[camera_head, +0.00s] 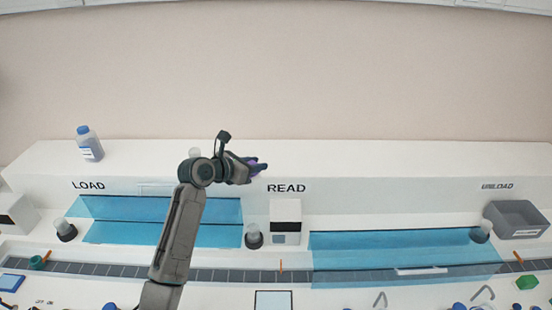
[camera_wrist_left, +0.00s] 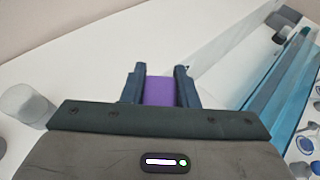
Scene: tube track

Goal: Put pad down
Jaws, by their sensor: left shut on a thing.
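My left gripper (camera_head: 258,166) is raised in front of the back ledge, just above and left of the READ label. It is shut on a purple pad (camera_wrist_left: 160,91), which shows between the two dark fingers in the left wrist view. In the head view only a small purple bit of the pad (camera_head: 253,161) shows beside the fingers. The white ledge top lies behind and below the pad in the wrist view. I cannot tell how far the pad is above the ledge. My right gripper is not in view.
A blue-capped bottle (camera_head: 90,146) stands on the ledge at the left. A translucent cup (camera_wrist_left: 26,106) stands left of the gripper in the wrist view. A grey bin (camera_head: 516,219) sits at the right. Blue translucent covers (camera_head: 400,255) span the track. The ledge right of READ is clear.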

